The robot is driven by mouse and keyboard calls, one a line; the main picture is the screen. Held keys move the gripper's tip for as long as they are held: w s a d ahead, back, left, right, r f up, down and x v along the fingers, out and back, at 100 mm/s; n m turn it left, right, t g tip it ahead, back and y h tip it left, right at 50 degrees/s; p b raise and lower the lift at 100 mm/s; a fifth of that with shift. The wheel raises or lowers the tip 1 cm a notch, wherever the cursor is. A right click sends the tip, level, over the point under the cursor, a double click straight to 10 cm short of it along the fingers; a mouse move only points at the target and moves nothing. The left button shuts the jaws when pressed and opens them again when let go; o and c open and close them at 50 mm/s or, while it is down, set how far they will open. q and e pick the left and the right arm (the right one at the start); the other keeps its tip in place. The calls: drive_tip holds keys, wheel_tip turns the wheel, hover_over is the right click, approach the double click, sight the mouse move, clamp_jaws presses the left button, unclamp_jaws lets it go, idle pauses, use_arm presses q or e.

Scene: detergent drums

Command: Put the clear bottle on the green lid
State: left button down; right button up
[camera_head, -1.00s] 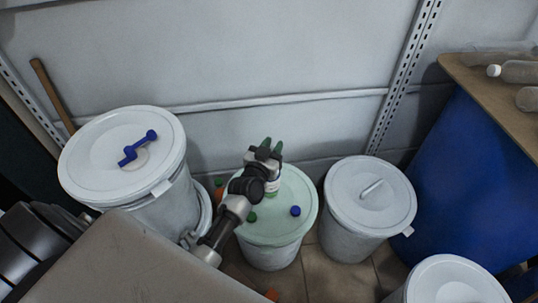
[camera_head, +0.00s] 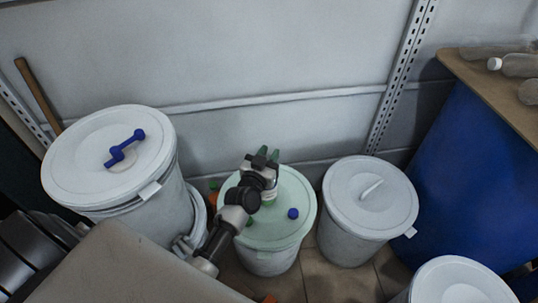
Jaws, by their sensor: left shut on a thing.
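The green lid (camera_head: 284,232) is pale green and closes the drum in the middle. My left gripper (camera_head: 266,160) is over the back part of this lid and is shut. A pale, see-through thing with a light band, which looks like the clear bottle (camera_head: 269,196), shows just below the jaws. The gripper hides much of it, and I cannot tell whether its base touches the lid. Two dark green tips show at the gripper's far end. My right gripper is not in view.
A blue cap (camera_head: 293,213) and a green cap (camera_head: 249,222) lie on the lid. A white drum with a blue handle (camera_head: 125,148) stands left, a lidded white drum (camera_head: 368,200) right. Other clear bottles (camera_head: 519,65) lie on the board (camera_head: 485,75) over a blue drum (camera_head: 455,175).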

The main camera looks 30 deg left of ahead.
use_arm(q)
drive_tip(key=c, duration=1.3)
unclamp_jaws()
drive_tip(key=shift+f, duration=0.1)
drive_tip(key=o, duration=0.4)
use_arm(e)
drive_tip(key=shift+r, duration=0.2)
